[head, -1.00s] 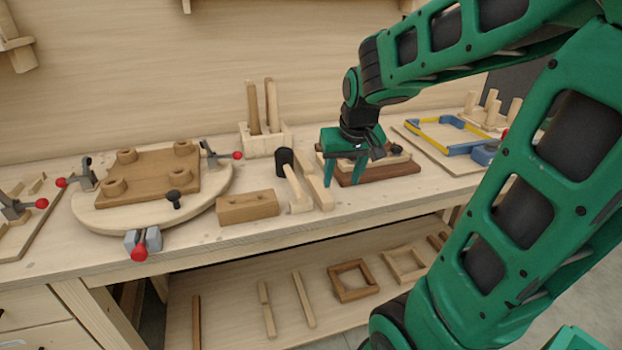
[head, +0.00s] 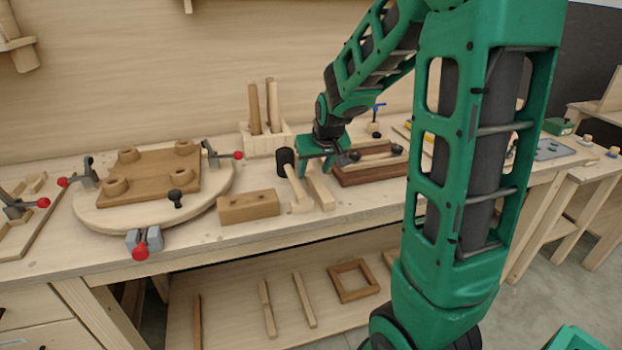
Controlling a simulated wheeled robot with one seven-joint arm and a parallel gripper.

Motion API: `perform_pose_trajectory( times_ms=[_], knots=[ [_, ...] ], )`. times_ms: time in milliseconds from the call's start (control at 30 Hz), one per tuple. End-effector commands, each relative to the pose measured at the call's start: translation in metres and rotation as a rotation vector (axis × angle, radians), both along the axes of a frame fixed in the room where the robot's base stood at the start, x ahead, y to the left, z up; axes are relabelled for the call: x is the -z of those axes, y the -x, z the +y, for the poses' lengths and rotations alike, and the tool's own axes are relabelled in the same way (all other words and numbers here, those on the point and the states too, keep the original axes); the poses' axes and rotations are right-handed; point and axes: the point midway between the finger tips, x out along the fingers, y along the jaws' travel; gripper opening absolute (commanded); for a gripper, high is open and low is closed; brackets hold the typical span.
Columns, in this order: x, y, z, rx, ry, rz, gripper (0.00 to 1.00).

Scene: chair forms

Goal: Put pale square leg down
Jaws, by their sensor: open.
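A pale square-edged bar (head: 320,192), which looks like the pale square leg, lies on the bench just right of the mallet. It touches no other thing that I can make out. My gripper (head: 315,168) is above the far end of this bar, fingers pointing down. Its jaws are open. The far end of the bar is partly hidden by the gripper, so I cannot tell whether they touch.
A dark wooden fixture (head: 362,179) with a pale strip and black knobs is close right. A brown block (head: 248,206) and a round clamping board (head: 100,218) are further left. Bare bench lies in front.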

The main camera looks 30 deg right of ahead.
Motion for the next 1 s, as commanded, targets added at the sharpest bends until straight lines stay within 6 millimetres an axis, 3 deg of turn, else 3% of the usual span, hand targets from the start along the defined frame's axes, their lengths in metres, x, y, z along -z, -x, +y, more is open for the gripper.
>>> perform_pose_trajectory(
  times_ms=[300, 600, 800, 1000],
  knots=[
    [0.03, -0.017, -0.009, 0.001, 0.0, 0.003, 0.47],
    [0.032, -0.019, -0.01, 0.002, 0.0, 0.001, 0.47],
    [0.032, -0.019, -0.01, 0.002, 0.0, 0.001, 0.0],
    [0.031, -0.019, -0.01, 0.002, 0.0, 0.0, 0.0]
  ],
)
